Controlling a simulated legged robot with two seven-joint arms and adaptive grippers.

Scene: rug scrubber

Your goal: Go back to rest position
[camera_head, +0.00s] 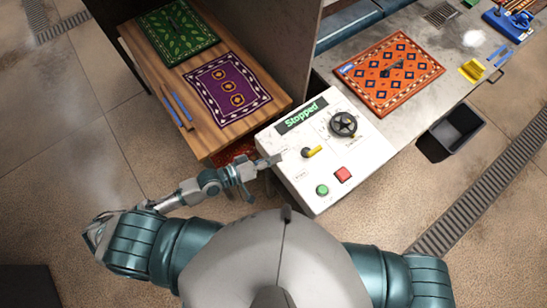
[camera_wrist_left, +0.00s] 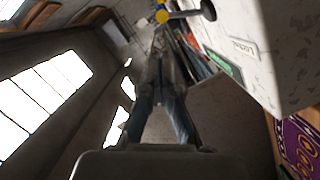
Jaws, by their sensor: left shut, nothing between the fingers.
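My left gripper (camera_head: 274,160) is shut and empty at the left edge of the white control box (camera_head: 368,150). In the left wrist view its fingers (camera_wrist_left: 161,45) come together just below the yellow and black knob (camera_wrist_left: 163,16). I cannot tell whether the fingertips touch the box. The box's display (camera_head: 301,118) reads "Stopped". It also carries a black dial (camera_head: 343,124), a yellow-tipped knob (camera_head: 312,152), a green button (camera_head: 322,190) and a red button (camera_head: 343,174). My right gripper is not in view.
A wooden table (camera_head: 150,65) left of the box bears a green rug (camera_head: 177,31) and a purple rug (camera_head: 228,90). An orange rug (camera_head: 390,72) lies on the grey counter (camera_head: 340,52). A black bin (camera_head: 452,130) stands on the floor. The floor at left is clear.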

